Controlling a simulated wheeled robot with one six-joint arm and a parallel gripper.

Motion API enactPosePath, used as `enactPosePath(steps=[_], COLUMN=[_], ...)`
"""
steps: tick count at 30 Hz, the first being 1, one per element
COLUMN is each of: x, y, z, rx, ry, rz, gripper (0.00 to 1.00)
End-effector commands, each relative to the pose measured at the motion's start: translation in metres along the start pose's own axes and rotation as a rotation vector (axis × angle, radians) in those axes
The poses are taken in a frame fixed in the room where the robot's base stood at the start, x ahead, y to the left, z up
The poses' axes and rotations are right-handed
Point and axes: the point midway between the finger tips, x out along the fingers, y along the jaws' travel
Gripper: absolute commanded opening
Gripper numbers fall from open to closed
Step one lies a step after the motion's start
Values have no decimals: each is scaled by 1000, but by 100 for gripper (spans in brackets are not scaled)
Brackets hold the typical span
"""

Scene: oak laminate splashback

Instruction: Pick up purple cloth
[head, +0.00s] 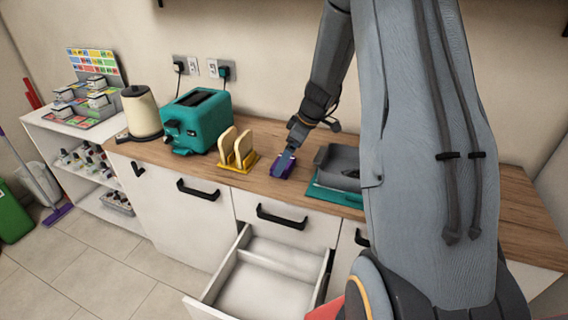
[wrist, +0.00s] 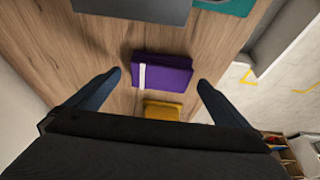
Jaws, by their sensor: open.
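The purple cloth (head: 284,165) lies folded on the wooden counter, between the yellow toast rack and the grey bin on a teal mat. In the wrist view the purple cloth (wrist: 162,73) shows a white stripe near its left end. My gripper (head: 287,156) is over the cloth in the head view and partly covers it. In the wrist view my gripper (wrist: 160,82) is open, with one finger to each side of the cloth and clear space between. The fingers do not appear to touch it.
A yellow rack (head: 238,163) holding bread slices stands left of the cloth. A grey bin (head: 338,165) on a teal mat (head: 330,193) stands right. A teal toaster (head: 197,120) and a kettle (head: 141,112) are farther left. An open, empty-looking drawer (head: 262,285) juts out below.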

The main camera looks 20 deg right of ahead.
Motion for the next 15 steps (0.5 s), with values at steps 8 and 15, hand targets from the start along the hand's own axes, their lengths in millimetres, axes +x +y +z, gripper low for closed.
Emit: enactPosePath(steps=[8, 15], x=[20, 20], y=[-1, -1], z=[-1, -1], rx=[0, 0], ry=[0, 0], rz=[-1, 0], gripper=[100, 93])
